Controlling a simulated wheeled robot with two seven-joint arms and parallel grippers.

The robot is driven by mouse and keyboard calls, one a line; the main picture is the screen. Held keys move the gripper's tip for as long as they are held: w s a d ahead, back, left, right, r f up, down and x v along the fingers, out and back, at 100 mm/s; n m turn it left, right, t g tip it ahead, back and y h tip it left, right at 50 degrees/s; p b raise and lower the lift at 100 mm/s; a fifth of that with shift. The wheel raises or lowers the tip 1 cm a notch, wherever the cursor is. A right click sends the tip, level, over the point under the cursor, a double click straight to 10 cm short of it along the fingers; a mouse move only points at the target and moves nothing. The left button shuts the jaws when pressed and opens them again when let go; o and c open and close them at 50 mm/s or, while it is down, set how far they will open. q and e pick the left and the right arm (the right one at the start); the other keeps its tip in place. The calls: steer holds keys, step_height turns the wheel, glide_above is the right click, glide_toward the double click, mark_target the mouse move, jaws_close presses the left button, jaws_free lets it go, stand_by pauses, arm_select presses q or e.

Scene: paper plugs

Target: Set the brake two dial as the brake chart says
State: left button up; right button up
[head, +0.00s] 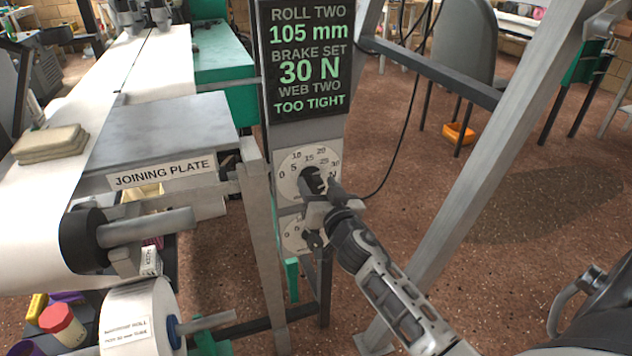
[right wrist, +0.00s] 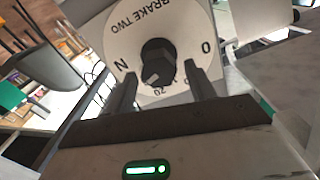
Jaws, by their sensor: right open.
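The brake two dial (head: 290,180) is a round white scale on the grey post, marked 0 to 30 N. Its dark knob shows in the right wrist view (right wrist: 158,58), with "BRAKE TWO" on the plate (right wrist: 185,28). My right gripper (head: 322,190) is open in front of the dial. In the right wrist view its fingers (right wrist: 161,80) stand apart, one either side below the knob, not closed on it. In the head view the gripper partly hides the knob, and its exact pointer setting is unclear. I cannot make out a brake chart. My left gripper is not in view.
The screen (head: 308,60) above reads roll two 105 mm, brake set 30 N, web two too tight. A second dial (head: 293,236) sits below. The joining plate (head: 165,130) and a paper roll (head: 128,318) are left. A slanted grey frame bar (head: 490,160) stands right.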

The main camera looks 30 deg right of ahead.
steer(key=shift+x, duration=1)
steer(key=c, duration=1)
